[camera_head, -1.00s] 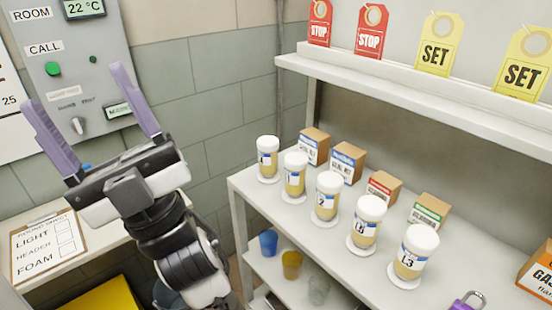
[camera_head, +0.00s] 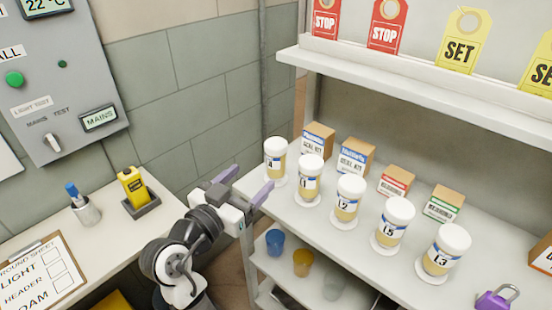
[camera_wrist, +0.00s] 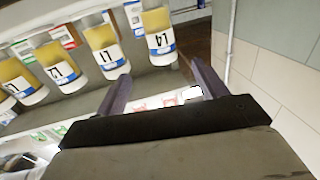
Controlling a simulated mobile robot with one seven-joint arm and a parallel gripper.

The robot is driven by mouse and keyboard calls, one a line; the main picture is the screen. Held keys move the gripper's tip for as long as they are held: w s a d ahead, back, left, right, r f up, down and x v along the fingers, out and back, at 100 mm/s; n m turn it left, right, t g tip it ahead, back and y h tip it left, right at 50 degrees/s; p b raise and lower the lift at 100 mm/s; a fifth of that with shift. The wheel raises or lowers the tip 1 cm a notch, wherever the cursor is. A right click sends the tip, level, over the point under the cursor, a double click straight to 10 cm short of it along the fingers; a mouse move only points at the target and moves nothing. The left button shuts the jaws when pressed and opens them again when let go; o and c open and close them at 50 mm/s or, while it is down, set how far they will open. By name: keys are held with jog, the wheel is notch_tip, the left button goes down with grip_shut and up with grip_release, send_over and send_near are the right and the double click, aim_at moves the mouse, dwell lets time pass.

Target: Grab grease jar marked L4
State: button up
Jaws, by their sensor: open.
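The grease jar marked L4 (camera_wrist: 160,40) has a white lid and yellow grease. In the head view it is the leftmost jar (camera_head: 275,160) of the row on the shelf (camera_head: 300,215), upright on a round white base. Its label is legible only in the wrist view. My gripper (camera_head: 248,183) is open and empty, just left of and in front of this jar, with its fingers pointing towards the shelf. In the wrist view the jar lies beyond the fingertips (camera_wrist: 163,78), roughly in line with the gap and not touched.
Jar L1 (camera_head: 309,180) stands close beside L4, with jars L2 (camera_head: 345,200), L5 (camera_head: 392,226) and L3 (camera_head: 441,255) further right. Small boxes (camera_head: 354,157) stand behind. A purple padlock (camera_head: 494,299) lies at the right. An upper shelf (camera_head: 400,83) overhangs the back.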

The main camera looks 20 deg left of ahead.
aim_at(270, 155)
jog(key=w, duration=0.2)
jog(key=w+p, duration=0.1)
jog(key=w, duration=0.1)
jog(key=w+d, duration=0.1)
jog(key=w, duration=0.1)
jog(key=shift+w+d+r+p, duration=0.1)
jog(key=shift+w+p, duration=0.15)
jog(key=shift+p, duration=0.05)
jog(key=w+p, duration=0.2)
jog(key=w, duration=0.3)
jog(key=shift+d+r+p, duration=0.3)
jog(key=shift+d+p, duration=0.05)
jog(key=shift+p, duration=0.05)
jog(key=shift+w+f, duration=0.1)
jog(key=shift+w, duration=0.05)
jog(key=c, duration=1.3)
notch_tip(270, 155, up, 20)
jog(key=shift+f+b, duration=0.25)
jog(key=shift+b, duration=0.85)
